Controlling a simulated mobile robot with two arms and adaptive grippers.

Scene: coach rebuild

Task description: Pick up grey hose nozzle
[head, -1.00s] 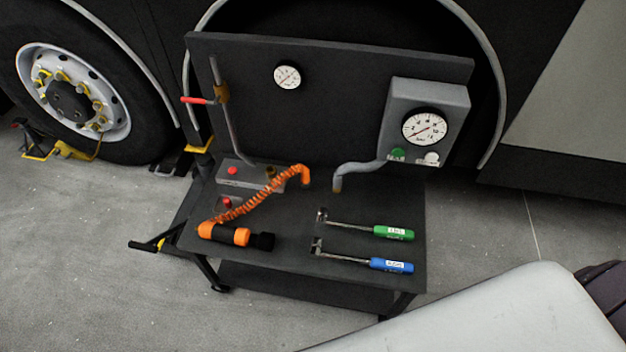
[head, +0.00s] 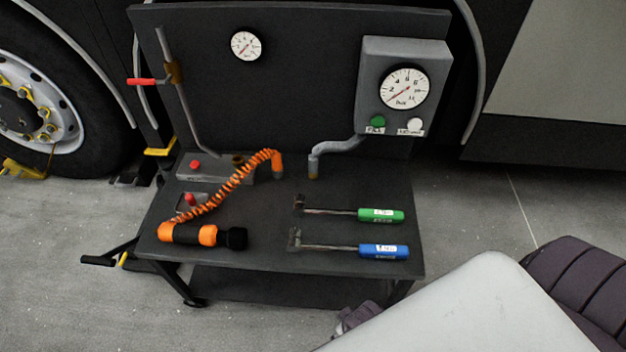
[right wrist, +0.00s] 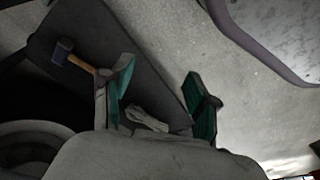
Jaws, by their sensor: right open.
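A short bent grey hose (head: 338,147) comes out of the lower left of the grey gauge box (head: 437,75) on the cart. Its nozzle end (head: 313,170) points down just above or onto the dark cart top; I cannot tell if it touches. In the right wrist view my right gripper (right wrist: 160,95) is open, with two teal-lined fingers apart and nothing between them. The nozzle does not show in that view. My left gripper is not in view.
An orange coiled hose (head: 235,182) with an orange-black handle (head: 190,234) lies left of the nozzle. A green-handled tool (head: 380,215) and a blue-handled tool (head: 383,251) lie in front. The right wrist view shows a hammer (right wrist: 64,50) on a dark surface.

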